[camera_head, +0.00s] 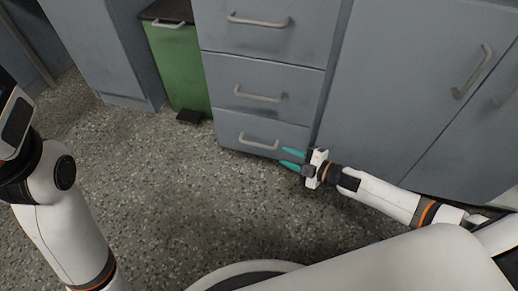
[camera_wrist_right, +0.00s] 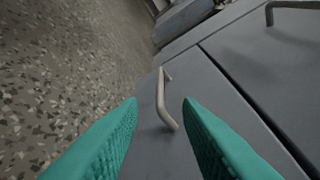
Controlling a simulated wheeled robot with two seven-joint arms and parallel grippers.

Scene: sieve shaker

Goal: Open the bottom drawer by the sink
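The bottom drawer (camera_head: 233,129) is the lowest of a grey-blue stack of drawers, with its front flush and closed. Its pale bar handle (camera_head: 259,142) runs along the front, and it also shows in the right wrist view (camera_wrist_right: 162,98). My right gripper (camera_head: 287,158) is open, with teal fingers pointing left toward the drawer's right part. In the right wrist view the handle lies ahead between the two spread fingertips, and no contact shows. My left arm stands at the left edge of the head view; its gripper is out of frame. No sink shows.
Two more closed drawers, the middle one (camera_head: 270,92) and the upper one (camera_head: 262,32), sit above. A green bin (camera_head: 180,66) with a black pedal (camera_head: 189,116) stands left of the stack. A cabinet door (camera_head: 400,85) is on the right. The speckled floor (camera_head: 160,190) in front is clear.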

